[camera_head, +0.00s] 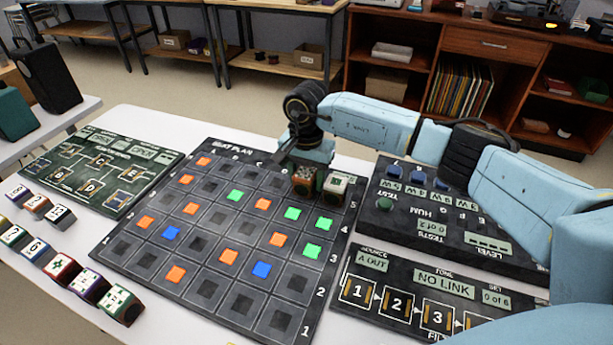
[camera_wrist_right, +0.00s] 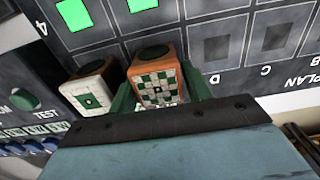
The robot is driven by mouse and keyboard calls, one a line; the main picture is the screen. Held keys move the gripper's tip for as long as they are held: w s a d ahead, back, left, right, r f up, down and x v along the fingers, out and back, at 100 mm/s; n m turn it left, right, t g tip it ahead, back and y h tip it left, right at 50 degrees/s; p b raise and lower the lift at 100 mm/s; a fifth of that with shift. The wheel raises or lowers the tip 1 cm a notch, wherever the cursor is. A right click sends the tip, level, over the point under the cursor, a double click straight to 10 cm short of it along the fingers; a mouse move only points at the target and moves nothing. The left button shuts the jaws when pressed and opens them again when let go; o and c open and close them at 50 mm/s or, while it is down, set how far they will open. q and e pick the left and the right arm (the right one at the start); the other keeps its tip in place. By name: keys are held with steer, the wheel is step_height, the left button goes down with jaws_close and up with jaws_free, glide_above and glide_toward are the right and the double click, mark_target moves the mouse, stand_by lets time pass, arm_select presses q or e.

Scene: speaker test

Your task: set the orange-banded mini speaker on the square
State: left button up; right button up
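The mini speaker with orange-brown sides and a green-and-white checkered face (camera_wrist_right: 157,88) is between the two green fingers of my right gripper (camera_wrist_right: 160,92) in the right wrist view. The fingers lie against both its sides with no clear gap. In the head view this speaker (camera_head: 303,182) is below the right gripper (camera_head: 303,170), at the far right corner of the dark seat-plan board (camera_head: 130,262). I cannot tell whether it touches the board. The board has a grid of squares, several lit orange, green or blue. My left gripper is not in view.
A white mini speaker (camera_head: 336,185) stands close beside the held one; it also shows in the wrist view (camera_wrist_right: 92,96). Several other small speakers (camera_head: 60,268) line the table's left side. Dark panels lie left (camera_head: 100,170) and right (camera_head: 460,225) of the board. Most squares are bare.

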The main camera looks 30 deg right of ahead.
mark_target(306, 171)
steer(key=shift+r, duration=0.1)
steer(key=shift+r, duration=0.35)
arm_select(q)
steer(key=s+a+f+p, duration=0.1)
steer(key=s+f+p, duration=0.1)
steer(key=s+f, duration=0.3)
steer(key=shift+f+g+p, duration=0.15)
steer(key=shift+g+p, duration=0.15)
arm_select(e)
step_height(306, 171, up, 12)
steer(key=shift+f, duration=0.25)
